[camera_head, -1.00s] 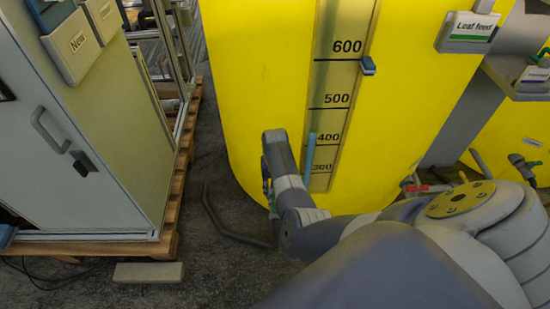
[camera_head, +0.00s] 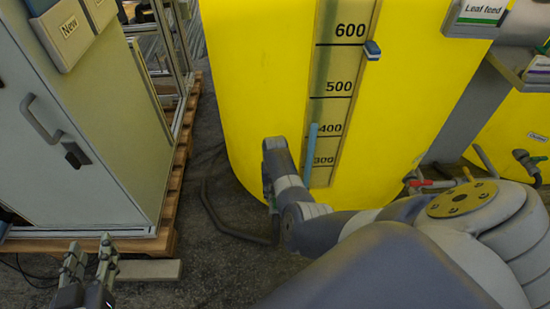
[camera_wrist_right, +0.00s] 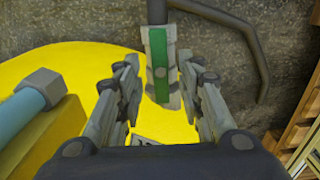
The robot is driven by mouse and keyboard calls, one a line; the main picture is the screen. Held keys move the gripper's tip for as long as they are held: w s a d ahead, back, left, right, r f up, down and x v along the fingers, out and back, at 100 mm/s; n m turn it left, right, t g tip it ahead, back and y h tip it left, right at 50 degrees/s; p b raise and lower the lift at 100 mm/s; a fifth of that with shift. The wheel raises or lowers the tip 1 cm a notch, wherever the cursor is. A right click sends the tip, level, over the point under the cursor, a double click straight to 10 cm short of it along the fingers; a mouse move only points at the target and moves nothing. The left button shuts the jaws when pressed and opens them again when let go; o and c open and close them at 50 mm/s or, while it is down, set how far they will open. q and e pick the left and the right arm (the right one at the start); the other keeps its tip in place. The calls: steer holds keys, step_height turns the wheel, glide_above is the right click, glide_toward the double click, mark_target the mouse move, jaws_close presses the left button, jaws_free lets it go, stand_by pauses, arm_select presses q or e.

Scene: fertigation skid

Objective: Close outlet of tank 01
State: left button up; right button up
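A large yellow tank (camera_head: 255,90) with a level scale stands in the middle of the head view. Its number is not readable here. My right arm reaches across its lower front, and my right gripper is mostly hidden there. In the right wrist view my right gripper (camera_wrist_right: 163,68) is open. A grey fitting with a green strip (camera_wrist_right: 160,75) sits between its fingers, with gaps seeming to remain at both sides; a dark pipe runs from it. My left gripper (camera_head: 90,258) is open and empty at the lower left. A red-handled valve (camera_head: 430,183) shows right of my arm.
A grey cabinet (camera_head: 100,160) stands on a wooden pallet (camera_head: 180,165) at the left. A dark hose (camera_head: 222,225) lies on the floor between pallet and tank. A blue tube (camera_wrist_right: 20,112) is left of the right gripper. Another valve (camera_head: 525,160) is at the far right.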

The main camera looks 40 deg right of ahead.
arm_select(q)
steer(key=shift+w+d+r+t+h, duration=0.15)
steer(key=shift+r+t, duration=0.1)
steer(key=shift+r, duration=0.2)
steer(key=shift+w+d+r+t+h, duration=0.1)
steer(key=shift+w+r+t, duration=0.15)
steer(key=shift+r, duration=0.25)
steer(key=shift+w+d+r+t+h, duration=0.1)
steer(key=shift+r+t, duration=0.2)
steer(key=shift+r, duration=0.15)
arm_select(e)
steer(key=shift+f, duration=0.5)
jaws_close()
